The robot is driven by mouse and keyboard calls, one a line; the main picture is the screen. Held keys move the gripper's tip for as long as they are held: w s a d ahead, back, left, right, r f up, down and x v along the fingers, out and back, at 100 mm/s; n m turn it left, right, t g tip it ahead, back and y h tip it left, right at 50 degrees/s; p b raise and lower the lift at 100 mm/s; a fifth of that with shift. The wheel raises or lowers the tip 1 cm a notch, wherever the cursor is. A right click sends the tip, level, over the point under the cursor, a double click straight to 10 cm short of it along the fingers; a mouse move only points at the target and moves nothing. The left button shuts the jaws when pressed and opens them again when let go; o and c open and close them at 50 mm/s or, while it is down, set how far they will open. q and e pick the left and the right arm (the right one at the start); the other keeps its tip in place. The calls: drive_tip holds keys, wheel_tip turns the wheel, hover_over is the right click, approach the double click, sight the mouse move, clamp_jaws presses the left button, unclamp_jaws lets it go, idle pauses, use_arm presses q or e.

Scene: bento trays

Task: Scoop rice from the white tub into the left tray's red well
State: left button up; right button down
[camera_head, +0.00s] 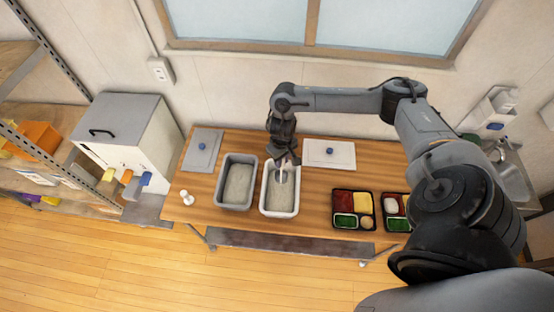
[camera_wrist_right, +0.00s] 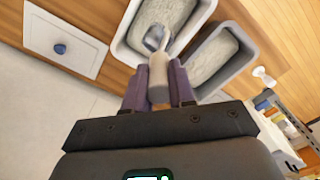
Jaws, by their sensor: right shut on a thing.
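The white tub (camera_head: 268,211) holds pale rice (camera_head: 281,198) and stands mid-table; its rim also shows in the wrist view (camera_wrist_right: 119,45). My right gripper (camera_head: 283,158) reaches over the tub's back end. It is shut on the handle of a scoop (camera_wrist_right: 158,75). The left tray (camera_head: 354,229), black, stands to the right. Its red well (camera_head: 343,197) is at the back left, beside yellow, green and brown wells. My left gripper is out of view.
A grey tub (camera_head: 221,190) with similar pale contents stands just left of the white tub. A grey lid (camera_head: 207,139) and a white lid (camera_head: 343,147) lie at the back. A second tray (camera_head: 385,227) is partly behind my arm. A small white object (camera_head: 187,197) stands at the left.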

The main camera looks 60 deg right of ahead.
wheel_tip(320, 180, down, 5)
drive_tip(key=b, duration=0.6)
drive_tip(key=shift+f, duration=0.2)
wheel_tip(320, 180, down, 6)
drive_tip(key=shift+f+b, duration=0.1)
drive_tip(key=shift+b, duration=1)
drive_tip(key=shift+w+f, duration=0.1)
drive_tip(key=shift+f, duration=0.7)
drive_tip(key=shift+r, duration=0.1)
wheel_tip(320, 180, up, 9)
drive_tip(key=p, duration=1)
drive_tip(key=shift+r, duration=0.8)
